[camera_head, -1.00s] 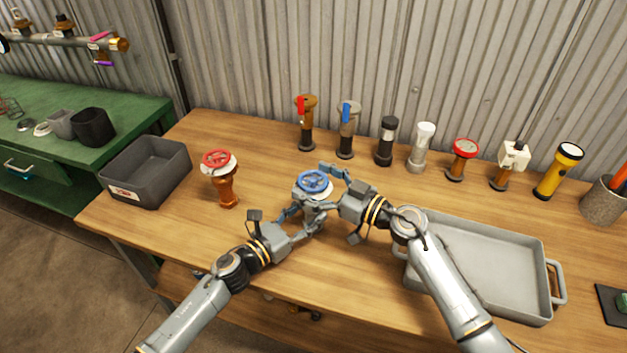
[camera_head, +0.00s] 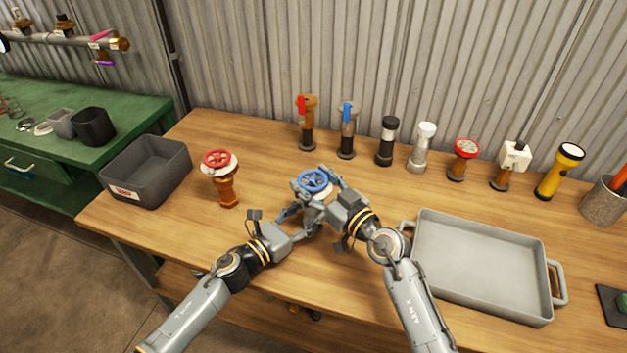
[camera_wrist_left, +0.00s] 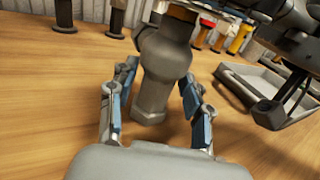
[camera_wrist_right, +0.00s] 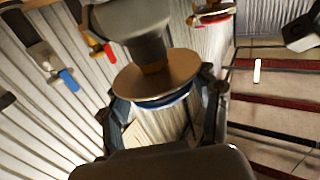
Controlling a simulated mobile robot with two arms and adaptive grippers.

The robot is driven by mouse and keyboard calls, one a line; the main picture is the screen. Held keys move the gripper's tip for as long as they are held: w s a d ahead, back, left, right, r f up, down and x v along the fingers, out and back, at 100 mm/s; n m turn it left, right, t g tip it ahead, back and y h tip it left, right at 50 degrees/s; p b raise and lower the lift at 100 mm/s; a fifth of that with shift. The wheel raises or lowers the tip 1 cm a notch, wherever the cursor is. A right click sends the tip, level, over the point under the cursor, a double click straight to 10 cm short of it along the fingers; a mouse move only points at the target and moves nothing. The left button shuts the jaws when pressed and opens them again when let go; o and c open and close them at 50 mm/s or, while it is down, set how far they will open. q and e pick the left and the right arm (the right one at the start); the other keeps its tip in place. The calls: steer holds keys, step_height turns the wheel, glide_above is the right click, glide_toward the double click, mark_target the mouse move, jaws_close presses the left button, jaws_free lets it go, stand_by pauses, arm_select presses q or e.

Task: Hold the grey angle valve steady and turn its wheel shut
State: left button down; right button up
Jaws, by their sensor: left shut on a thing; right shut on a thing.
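The grey angle valve (camera_head: 319,199) stands upright on the wooden bench with a blue handwheel (camera_head: 314,181) on top. My left gripper (camera_head: 300,212) is shut on the valve's grey body from the front left. In the left wrist view the body (camera_wrist_left: 160,75) stands between the two blue-padded fingers. My right gripper (camera_head: 318,180) is shut on the blue wheel from the front right, with fingers on opposite sides of the rim. In the right wrist view the wheel (camera_wrist_right: 155,103) is a blue-edged ring between the fingers, partly hidden by a tan disc.
A red-wheeled brown valve (camera_head: 222,180) stands to the left, near a dark grey bin (camera_head: 120,191). Several valves and a yellow torch (camera_head: 560,172) line the back. A grey tray (camera_head: 485,265) lies at the right, close to my right arm.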

steer(key=shift+s+a+r+m+t+h, duration=0.15)
steer(key=shift+r+m+t+h, duration=0.1)
steer(key=shift+m+t+h, duration=0.3)
steer(key=shift+f+h, duration=0.1)
steer(key=shift+h, duration=0.25)
steer(key=shift+d, duration=0.2)
steer(key=o, duration=1.2)
steer(key=shift+f, duration=0.1)
steer(key=shift+c, duration=0.2)
steer(key=shift+d, duration=0.1)
steer(key=v, duration=1.1)
steer(key=shift+s, duration=0.4)
steer(key=shift+d, duration=0.15)
